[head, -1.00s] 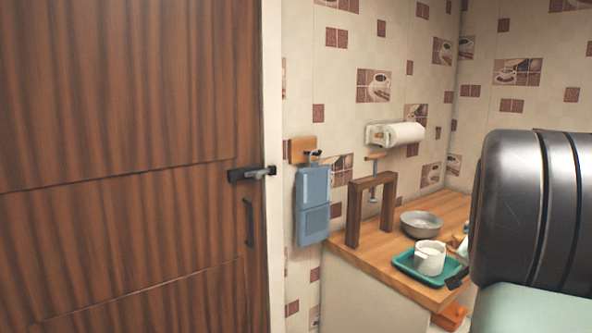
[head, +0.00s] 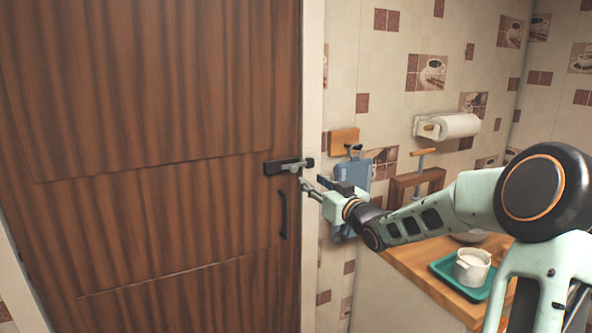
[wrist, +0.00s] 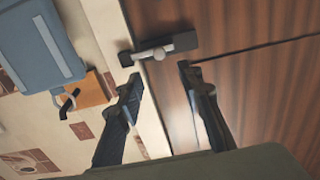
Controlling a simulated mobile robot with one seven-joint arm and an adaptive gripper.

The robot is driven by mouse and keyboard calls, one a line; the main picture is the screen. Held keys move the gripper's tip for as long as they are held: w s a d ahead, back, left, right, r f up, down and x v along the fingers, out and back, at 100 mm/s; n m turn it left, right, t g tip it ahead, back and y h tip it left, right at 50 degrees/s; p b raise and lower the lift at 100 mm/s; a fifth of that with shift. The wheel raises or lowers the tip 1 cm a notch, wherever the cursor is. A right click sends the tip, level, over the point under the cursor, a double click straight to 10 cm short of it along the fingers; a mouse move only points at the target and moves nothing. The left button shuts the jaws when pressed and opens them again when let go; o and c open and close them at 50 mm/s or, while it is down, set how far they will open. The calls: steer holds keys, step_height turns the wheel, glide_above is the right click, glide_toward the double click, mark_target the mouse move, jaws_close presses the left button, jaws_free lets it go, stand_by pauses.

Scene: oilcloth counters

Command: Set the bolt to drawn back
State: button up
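The bolt (head: 283,167) is a dark bar with a grey knob, mounted level on the brown wooden door near its right edge. Its right end reaches over the pale door frame. In the wrist view the bolt (wrist: 182,42) lies just beyond my fingertips, its grey knob between their lines and its other end over the frame. My gripper (head: 308,188) is at the door edge, just below and right of the bolt. In the wrist view my gripper (wrist: 160,76) is open, with nothing between the fingers and a small gap to the bolt.
A dark door handle (head: 283,215) is below the bolt. A blue board (head: 354,171) hangs from an orange wall hook block (head: 344,141), close to my gripper. A wooden counter (head: 398,263) holds a teal tray (head: 444,269) with a white pot (head: 472,266). A paper roll (head: 459,125) hangs above.

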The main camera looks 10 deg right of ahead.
mark_target(295, 170)
steer(key=p+x, duration=0.1)
steer(key=x, duration=0.9)
steer(key=shift+w+f, duration=0.15)
steer(key=shift+c, duration=0.3)
jaws_close()
